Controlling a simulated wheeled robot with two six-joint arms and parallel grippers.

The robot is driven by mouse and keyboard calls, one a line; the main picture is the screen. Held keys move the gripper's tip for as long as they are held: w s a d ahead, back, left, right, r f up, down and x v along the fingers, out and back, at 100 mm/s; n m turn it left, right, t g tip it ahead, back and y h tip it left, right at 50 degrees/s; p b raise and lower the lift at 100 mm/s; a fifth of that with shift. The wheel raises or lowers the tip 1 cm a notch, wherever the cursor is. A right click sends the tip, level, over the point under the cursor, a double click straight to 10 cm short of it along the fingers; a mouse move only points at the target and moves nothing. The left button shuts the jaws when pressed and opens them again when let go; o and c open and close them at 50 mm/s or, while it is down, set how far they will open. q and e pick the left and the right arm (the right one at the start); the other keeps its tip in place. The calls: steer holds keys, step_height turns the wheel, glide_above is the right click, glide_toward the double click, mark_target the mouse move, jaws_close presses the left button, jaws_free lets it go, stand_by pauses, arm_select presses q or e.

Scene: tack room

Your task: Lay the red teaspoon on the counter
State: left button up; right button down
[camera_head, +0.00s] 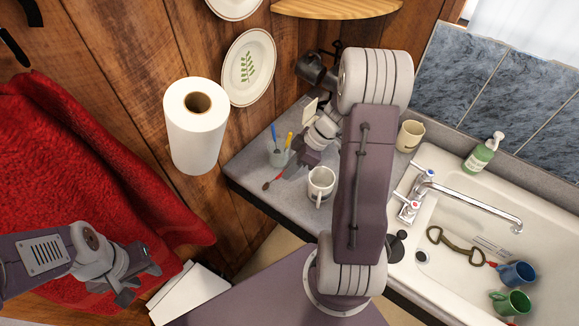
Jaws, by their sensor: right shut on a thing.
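The red teaspoon (267,186) is over the left part of the grey counter (293,203), its bowl pointing to the lower left and its handle running up toward my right gripper. My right gripper (297,164) is shut on its handle end; the fingertips are small and partly hidden. I cannot tell whether the bowl touches the counter or hangs just above it. My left gripper (139,285) is open and empty at the lower left, in front of the red towel, far from the spoon.
The sink (455,205) holds blue and green mugs. A paper roll (196,135) hangs at left. My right arm hides the counter's middle.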

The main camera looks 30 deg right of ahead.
steer(key=c, duration=1.5)
jaws_free()
steer(key=shift+o, duration=0.2)
step_height(320, 180, up, 8)
steer(key=d+p, duration=0.2)
steer(key=p, duration=0.3)
steer(key=shift+s+r, duration=0.2)
steer(key=shift+s, duration=0.2)
